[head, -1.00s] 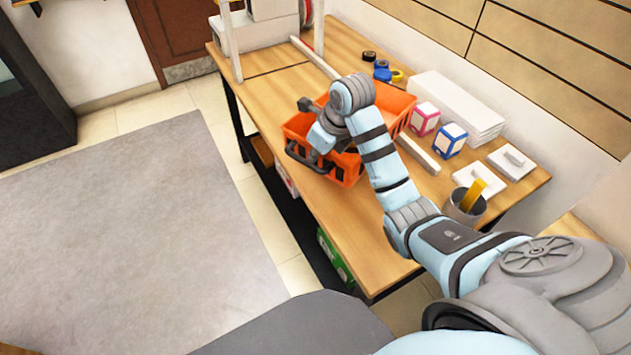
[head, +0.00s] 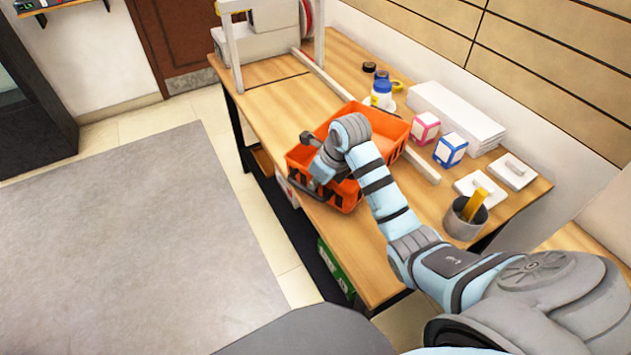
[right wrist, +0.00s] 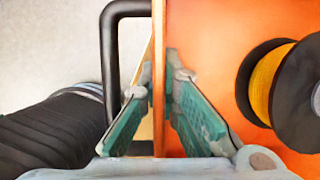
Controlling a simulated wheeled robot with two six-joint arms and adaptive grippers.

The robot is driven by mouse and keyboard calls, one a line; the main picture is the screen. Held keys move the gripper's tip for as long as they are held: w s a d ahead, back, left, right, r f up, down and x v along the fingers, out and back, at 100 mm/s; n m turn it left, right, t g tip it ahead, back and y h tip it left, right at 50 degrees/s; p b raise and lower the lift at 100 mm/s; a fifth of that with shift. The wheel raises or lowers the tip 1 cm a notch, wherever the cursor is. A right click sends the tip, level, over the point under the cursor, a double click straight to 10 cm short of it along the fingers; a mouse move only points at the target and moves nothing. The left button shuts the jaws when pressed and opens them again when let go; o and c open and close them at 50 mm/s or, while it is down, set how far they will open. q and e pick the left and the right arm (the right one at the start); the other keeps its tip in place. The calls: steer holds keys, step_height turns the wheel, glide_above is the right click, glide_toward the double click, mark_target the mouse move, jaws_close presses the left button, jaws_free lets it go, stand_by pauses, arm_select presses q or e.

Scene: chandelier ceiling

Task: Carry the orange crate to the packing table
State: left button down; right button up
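The orange crate (head: 345,198) is over the long wooden table (head: 268,118), close to its left edge. I cannot tell whether its bottom touches the tabletop. My right gripper (head: 316,178) is at the crate's near left end, partly hidden by its own arm. In the right wrist view, its green-padded fingers (right wrist: 158,85) are on both sides of the crate's thin orange wall (right wrist: 159,40) and close on it. A dark handle (right wrist: 110,50) stands out from that wall. A black and yellow roll (right wrist: 275,90) shows inside the crate. My left gripper is out of view.
Pink (head: 425,127) and blue (head: 450,149) boxes, white slabs (head: 460,115) and a grey cup (head: 466,217) are to the right. A machine (head: 272,50) stands at the far end. Left floor is clear.

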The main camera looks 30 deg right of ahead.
steer(key=o, duration=0.4)
steer(key=shift+r, duration=0.2)
steer(key=p+v, duration=0.4)
steer(key=v, duration=0.8)
steer(key=shift+s+r, duration=0.15)
steer(key=shift+r, duration=0.25)
steer(key=p+v, duration=0.4)
steer(key=shift+s+d+r, duration=0.1)
steer(key=shift+s+r, duration=0.05)
steer(key=shift+r, duration=0.2)
